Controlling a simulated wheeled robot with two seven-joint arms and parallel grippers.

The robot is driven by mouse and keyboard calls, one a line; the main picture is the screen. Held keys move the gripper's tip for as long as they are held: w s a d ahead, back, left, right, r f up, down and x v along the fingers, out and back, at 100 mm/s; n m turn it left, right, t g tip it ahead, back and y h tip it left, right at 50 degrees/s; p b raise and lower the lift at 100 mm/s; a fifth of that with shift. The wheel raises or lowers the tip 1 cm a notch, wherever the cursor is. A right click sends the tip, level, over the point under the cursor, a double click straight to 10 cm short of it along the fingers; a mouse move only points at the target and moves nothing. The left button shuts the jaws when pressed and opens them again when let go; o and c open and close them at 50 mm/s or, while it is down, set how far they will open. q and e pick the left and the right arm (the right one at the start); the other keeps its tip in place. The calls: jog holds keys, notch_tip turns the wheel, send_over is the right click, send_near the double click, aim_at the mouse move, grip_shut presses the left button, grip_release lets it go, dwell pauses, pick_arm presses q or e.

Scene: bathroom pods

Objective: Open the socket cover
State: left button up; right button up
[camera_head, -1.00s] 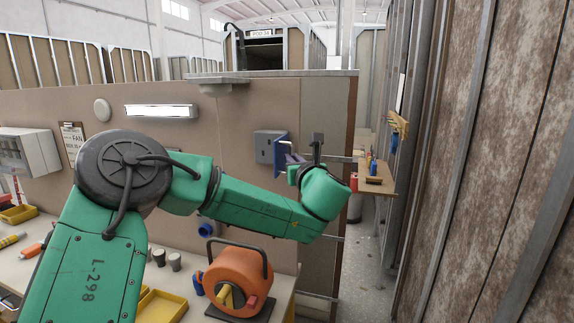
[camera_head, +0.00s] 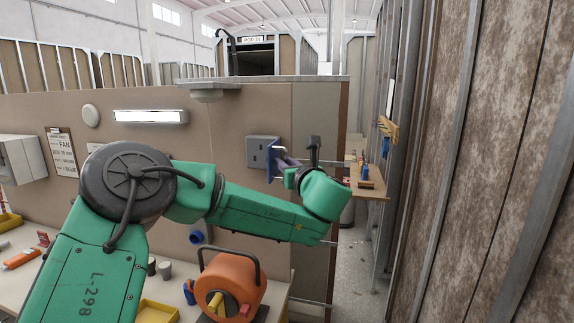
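The grey socket box (camera_head: 260,148) is on the beige wall, with its front and dark socket holes showing. Its blue cover (camera_head: 270,163) stands out from the box at the right side and shows as a narrow strip, seen nearly edge-on. My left gripper (camera_head: 283,164) is at the cover, just right of the box. The gripper's fingers are small and partly hidden by the green wrist, so I cannot tell whether they are open, shut or touching the cover. My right gripper is not in view.
An orange cable reel (camera_head: 228,284) stands on the workbench below my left arm, beside a yellow tray (camera_head: 158,311). A white lamp (camera_head: 151,116) is on the wall. A wooden shelf (camera_head: 372,186) with small items is beyond the wall's right end. A brown panelled wall (camera_head: 490,160) fills the right.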

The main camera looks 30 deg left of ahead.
pick_arm(q)
jog(key=b+v, duration=0.6)
jog(key=v, duration=0.8)
jog(key=shift+s+d, duration=0.2)
